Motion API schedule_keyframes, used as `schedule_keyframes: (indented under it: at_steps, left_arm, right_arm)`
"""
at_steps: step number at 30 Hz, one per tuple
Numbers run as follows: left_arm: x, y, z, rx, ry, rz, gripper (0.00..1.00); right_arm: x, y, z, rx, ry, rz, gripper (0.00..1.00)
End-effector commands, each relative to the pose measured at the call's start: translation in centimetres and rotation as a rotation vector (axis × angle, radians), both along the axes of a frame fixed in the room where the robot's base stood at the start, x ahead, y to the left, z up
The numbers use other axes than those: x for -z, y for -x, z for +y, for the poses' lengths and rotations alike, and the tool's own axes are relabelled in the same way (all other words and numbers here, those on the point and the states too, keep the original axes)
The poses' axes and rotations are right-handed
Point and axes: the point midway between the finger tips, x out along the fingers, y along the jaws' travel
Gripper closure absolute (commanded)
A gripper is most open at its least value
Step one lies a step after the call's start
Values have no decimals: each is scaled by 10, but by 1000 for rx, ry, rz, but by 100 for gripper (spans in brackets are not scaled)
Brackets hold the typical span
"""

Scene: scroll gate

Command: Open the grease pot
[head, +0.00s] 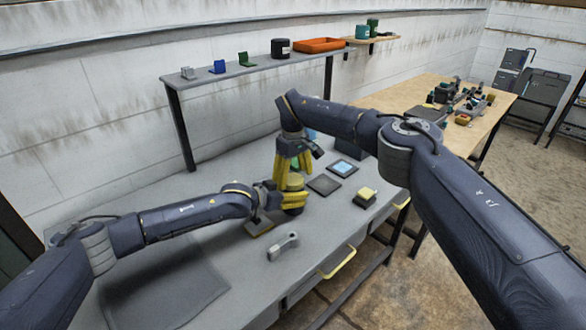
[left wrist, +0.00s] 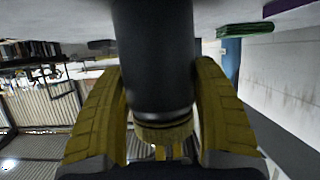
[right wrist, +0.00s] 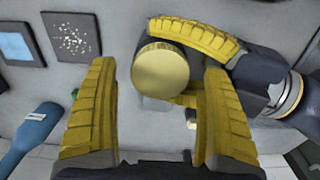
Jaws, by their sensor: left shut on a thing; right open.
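The grease pot is a dark cylinder (left wrist: 155,50) with a brass-coloured round lid (right wrist: 161,67), standing on the grey bench. The lid also shows in the head view (head: 295,182), partly hidden by the grippers. My left gripper (head: 292,200) is shut on the pot's body, one yellow finger on each side in the left wrist view. My right gripper (head: 293,165) points down over the pot, open. In the right wrist view its fingers stand apart on either side of the lid; the lid lies toward the fingertips, and I cannot tell any contact.
A dark square pad (head: 324,185) and a blue-faced tile (head: 342,168) lie right of the pot. A yellow-topped block (head: 365,197) and a grey handled tool (head: 284,246) lie nearer the front. A blue bottle (right wrist: 30,135) is close by. A shelf (head: 240,70) runs behind.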

Motion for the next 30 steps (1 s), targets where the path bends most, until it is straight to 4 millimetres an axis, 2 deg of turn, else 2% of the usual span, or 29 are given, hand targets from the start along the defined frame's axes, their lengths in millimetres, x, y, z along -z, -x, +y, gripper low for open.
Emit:
schedule_keyframes:
  at_steps: [6, 17, 30]
  left_arm:
    - [-1, 0, 0, 0, 1, -1, 100]
    - [-1, 0, 0, 0, 1, -1, 100]
    - [-1, 0, 0, 0, 1, -1, 100]
  right_arm:
    - [12, 0, 0, 0, 1, 1, 18]
    - [13, 0, 0, 0, 0, 0, 19]
    - [13, 0, 0, 0, 0, 0, 70]
